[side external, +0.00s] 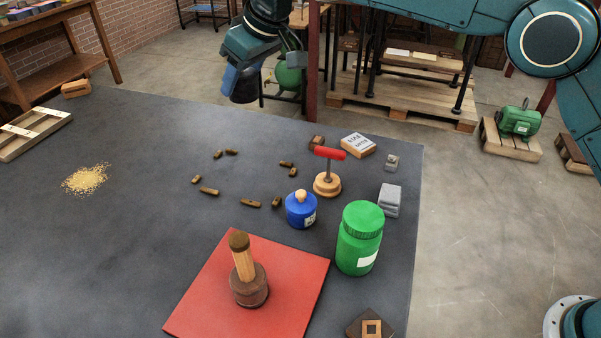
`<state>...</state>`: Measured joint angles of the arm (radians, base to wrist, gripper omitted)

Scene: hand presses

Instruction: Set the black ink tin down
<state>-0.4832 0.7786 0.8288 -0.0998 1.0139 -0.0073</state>
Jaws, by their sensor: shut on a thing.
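My gripper (262,62) is raised above the far part of the dark grey table (130,230), at the upper middle of the side external view. It is shut on a dark cylindrical thing with a blue patch, which appears to be the black ink tin (241,84). The tin hangs in the air, tilted, clear of the table top. The fingertips are partly hidden by the tin and the gripper body. No other black tin shows on the table.
Several brown pieces (209,191) lie scattered mid-table. A blue pot (300,212), green jar (359,240), red-handled tool (328,180) and grey block (389,202) stand right. A wooden-handled stamp (245,275) stands on a red mat (200,300). Yellow grains (86,179) lie left; space between is clear.

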